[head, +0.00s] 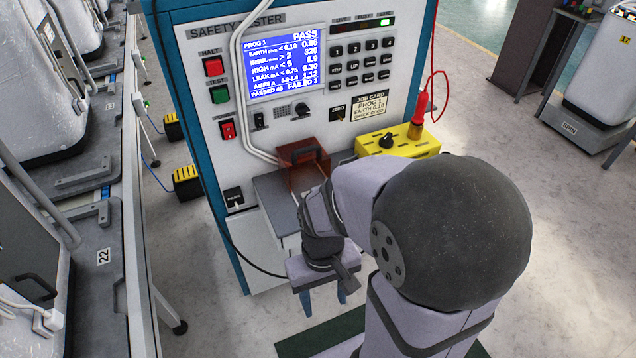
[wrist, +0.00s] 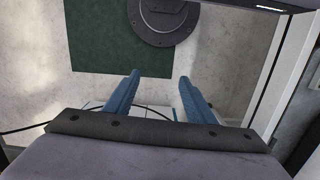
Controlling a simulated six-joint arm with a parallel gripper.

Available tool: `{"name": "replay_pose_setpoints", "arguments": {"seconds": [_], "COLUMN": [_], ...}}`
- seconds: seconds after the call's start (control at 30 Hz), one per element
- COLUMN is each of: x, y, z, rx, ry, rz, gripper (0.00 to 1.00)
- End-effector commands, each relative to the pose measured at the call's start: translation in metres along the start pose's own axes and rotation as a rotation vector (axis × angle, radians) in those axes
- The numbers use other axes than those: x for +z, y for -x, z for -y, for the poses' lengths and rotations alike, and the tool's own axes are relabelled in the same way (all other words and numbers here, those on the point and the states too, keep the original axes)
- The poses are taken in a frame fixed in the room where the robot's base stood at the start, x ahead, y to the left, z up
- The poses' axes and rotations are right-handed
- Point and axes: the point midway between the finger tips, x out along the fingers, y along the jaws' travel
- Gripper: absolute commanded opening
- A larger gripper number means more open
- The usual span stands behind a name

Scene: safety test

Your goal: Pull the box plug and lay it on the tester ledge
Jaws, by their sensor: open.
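The safety tester (head: 330,105) is a white panel in a blue case, with a grey ledge (head: 272,192) low on its front. A brown-red box (head: 300,150) with a dark handle-like part sits at the back of the ledge. A black socket or plug (head: 233,197) is on the panel left of the ledge. I cannot tell which part is the box plug; my arm hides some of the ledge's right side. My gripper (head: 323,298) is in front of and below the ledge, open and empty. Its blue fingers also show apart in the wrist view (wrist: 160,76).
A yellow box (head: 395,145) with a red-handled probe (head: 419,115) and red cable stands right of the ledge. Grey benches (head: 85,250) line the left side. A green mat (head: 320,338) lies on the floor; open floor extends to the right.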

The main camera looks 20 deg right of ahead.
Motion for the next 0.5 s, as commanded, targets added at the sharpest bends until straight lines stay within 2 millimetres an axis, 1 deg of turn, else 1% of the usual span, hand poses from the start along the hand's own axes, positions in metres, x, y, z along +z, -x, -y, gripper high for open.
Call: {"name": "replay_pose_setpoints", "arguments": {"seconds": [0.03,0.1,0.2,0.27,0.37,0.5], "x": [0.009,0.018,0.022,0.021,0.014,-0.004], "y": [0.016,0.023,0.034,0.041,0.053,0.069], "z": [-0.003,-0.005,-0.009,-0.012,-0.017,-0.025], "rx": [-0.002,-0.004,-0.009,-0.011,-0.017,-0.024], "ry": [-0.013,-0.028,-0.05,-0.062,-0.084,-0.114], "rz": [0.039,0.087,0.138,0.164,0.196,0.225], "gripper": [0.5,0.5,0.5,0.5,0.5,0.5]}}
